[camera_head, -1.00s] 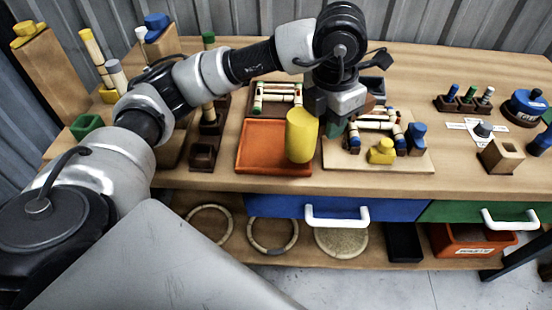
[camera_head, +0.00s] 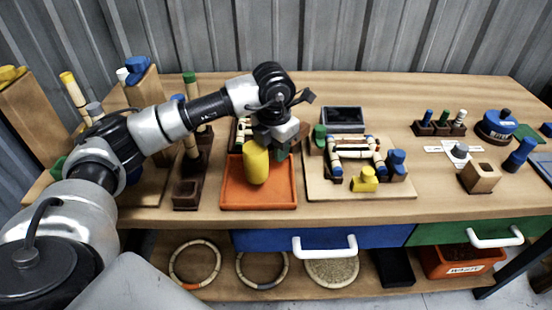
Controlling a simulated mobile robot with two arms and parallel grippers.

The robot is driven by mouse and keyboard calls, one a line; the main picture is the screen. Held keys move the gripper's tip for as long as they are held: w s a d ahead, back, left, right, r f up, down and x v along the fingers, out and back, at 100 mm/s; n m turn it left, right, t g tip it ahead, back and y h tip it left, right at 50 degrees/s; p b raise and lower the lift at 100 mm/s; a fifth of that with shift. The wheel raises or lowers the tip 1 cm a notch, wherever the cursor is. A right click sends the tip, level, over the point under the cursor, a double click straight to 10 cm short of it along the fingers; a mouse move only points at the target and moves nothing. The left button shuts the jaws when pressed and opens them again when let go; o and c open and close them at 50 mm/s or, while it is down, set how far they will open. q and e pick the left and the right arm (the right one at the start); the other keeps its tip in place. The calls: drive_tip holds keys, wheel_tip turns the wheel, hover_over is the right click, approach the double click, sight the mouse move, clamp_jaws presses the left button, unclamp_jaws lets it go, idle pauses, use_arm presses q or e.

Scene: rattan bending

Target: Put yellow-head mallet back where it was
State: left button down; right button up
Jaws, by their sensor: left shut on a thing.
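The yellow-head mallet (camera_head: 255,163) shows as an upright yellow cylinder in the head view. It appears in front of the orange tray (camera_head: 232,194); I cannot tell whether it touches the tray. My left gripper (camera_head: 273,146) is just right of and behind the yellow head and is shut on the mallet. The mallet's handle and my fingertips are mostly hidden. My right gripper is out of view.
Right of the tray is a wooden board (camera_head: 390,190) with a bent rattan frame, a yellow block (camera_head: 365,180) and blue blocks. A dark wooden holder (camera_head: 188,193) stands left of the tray. A blue drawer (camera_head: 270,239) is below. The bench behind is fairly clear.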

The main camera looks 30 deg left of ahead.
use_arm(q)
wheel_tip(320, 180, down, 3)
drive_tip(key=shift+f, duration=0.3)
drive_tip(key=shift+f, duration=0.1)
drive_tip(key=c, duration=0.9)
unclamp_jaws()
drive_tip(key=shift+r+p, duration=0.2)
drive_tip(key=shift+p, duration=0.15)
drive_tip(key=r, duration=0.4)
drive_tip(key=r+b, duration=0.1)
drive_tip(key=r, duration=0.6)
drive_tip(key=shift+s+r, duration=0.35)
drive_tip(key=shift+r, duration=0.05)
